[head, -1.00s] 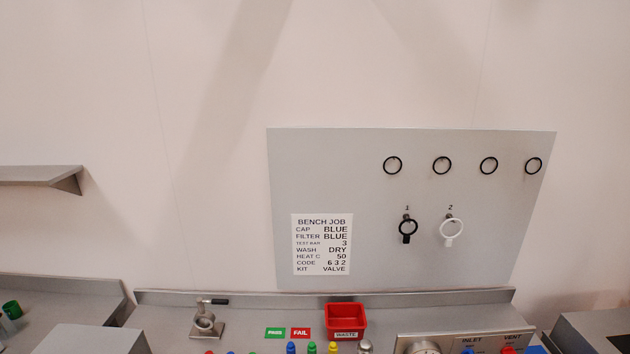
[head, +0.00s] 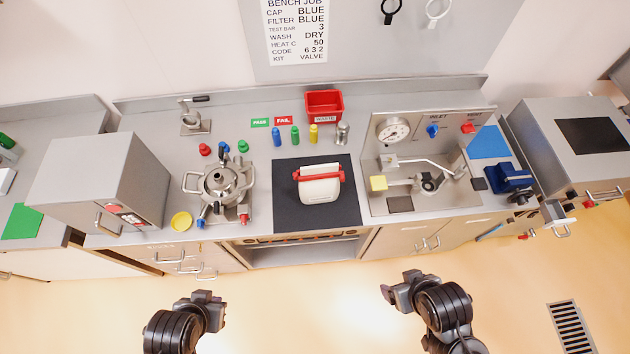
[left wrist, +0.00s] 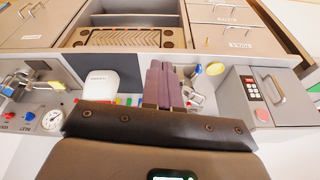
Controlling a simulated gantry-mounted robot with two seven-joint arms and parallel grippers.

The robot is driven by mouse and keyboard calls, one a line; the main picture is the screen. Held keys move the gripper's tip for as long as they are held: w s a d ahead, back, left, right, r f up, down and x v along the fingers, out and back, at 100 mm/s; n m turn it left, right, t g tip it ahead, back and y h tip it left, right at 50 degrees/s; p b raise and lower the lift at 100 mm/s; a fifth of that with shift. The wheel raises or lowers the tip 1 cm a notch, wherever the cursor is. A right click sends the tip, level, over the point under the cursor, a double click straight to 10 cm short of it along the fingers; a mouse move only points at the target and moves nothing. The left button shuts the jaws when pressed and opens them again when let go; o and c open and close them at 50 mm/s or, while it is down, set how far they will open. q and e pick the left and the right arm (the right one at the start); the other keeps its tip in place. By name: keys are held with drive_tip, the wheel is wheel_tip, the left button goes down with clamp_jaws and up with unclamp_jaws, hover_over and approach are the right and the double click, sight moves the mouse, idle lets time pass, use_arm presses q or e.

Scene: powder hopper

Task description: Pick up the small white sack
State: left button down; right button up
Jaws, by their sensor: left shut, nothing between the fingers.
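The small white sack (head: 320,190) sits on the black mat (head: 287,205) in the middle of the bench, with a red bar (head: 318,173) across its top. It also shows in the left wrist view (left wrist: 98,86), left of the fingers. My left gripper (head: 213,308) is low in the head view, in front of the bench and well apart from the sack. In the left wrist view its fingers (left wrist: 162,82) are together and empty. My right gripper (head: 392,290) is also in front of the bench, apart from the sack; its fingers are too small to judge.
A steel pot (head: 222,185) stands left of the mat. A panel with a gauge (head: 393,130) and fittings is right of it. Several small coloured bottles and a red waste bin (head: 324,104) are behind. The floor before the bench is clear.

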use_arm(q)
drive_tip(key=c, duration=1.8)
unclamp_jaws()
drive_tip(key=o, duration=1.2)
drive_tip(key=shift+o, duration=0.2)
